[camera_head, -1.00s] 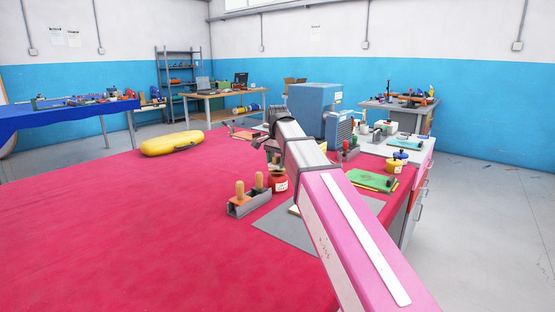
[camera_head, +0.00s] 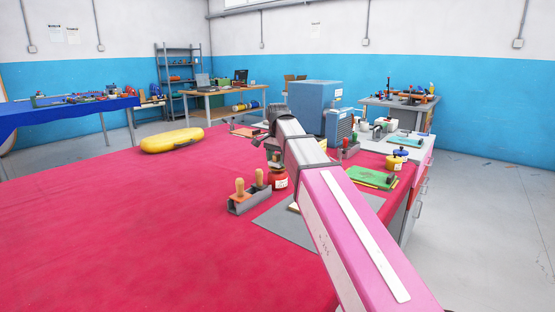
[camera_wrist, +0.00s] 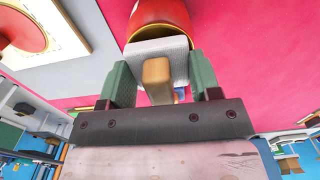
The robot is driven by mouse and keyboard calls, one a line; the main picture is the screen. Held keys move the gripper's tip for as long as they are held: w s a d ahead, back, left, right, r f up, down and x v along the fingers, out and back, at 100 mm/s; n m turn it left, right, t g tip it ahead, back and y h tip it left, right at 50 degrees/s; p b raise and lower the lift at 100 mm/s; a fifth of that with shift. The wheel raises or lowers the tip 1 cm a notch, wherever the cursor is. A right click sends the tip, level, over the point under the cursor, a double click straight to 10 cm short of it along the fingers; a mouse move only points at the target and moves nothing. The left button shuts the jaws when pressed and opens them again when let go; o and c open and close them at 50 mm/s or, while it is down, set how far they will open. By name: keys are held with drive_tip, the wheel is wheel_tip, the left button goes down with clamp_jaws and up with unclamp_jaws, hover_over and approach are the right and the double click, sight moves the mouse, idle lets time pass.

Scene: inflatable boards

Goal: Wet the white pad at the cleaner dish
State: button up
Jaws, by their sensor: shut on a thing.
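In the wrist view the white pad (camera_wrist: 150,46), a pale ribbed block with a wooden handle (camera_wrist: 157,78), sits between the green fingers of my gripper (camera_wrist: 160,65). The gripper is shut on it. Just beyond the pad is a red pot (camera_wrist: 160,12) with a gold rim; I cannot tell whether they touch. A red round thing (camera_wrist: 28,38) lies on a white square board at the upper left; I cannot tell if it is the cleaner dish. In the head view my gripper (camera_head: 271,150) is small and partly hidden; a red jar (camera_head: 279,180) stands just below it.
A grey holder (camera_head: 248,201) with two wooden-handled tools stands on the red table beside the jar. A grey mat (camera_head: 285,226) is partly behind my arm. A blue machine (camera_head: 312,108) and a green pad (camera_head: 372,176) are farther right.

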sight(277, 154)
drive_tip(key=shift+f, duration=0.85)
idle(1.6)
drive_tip(key=shift+r, duration=3.55)
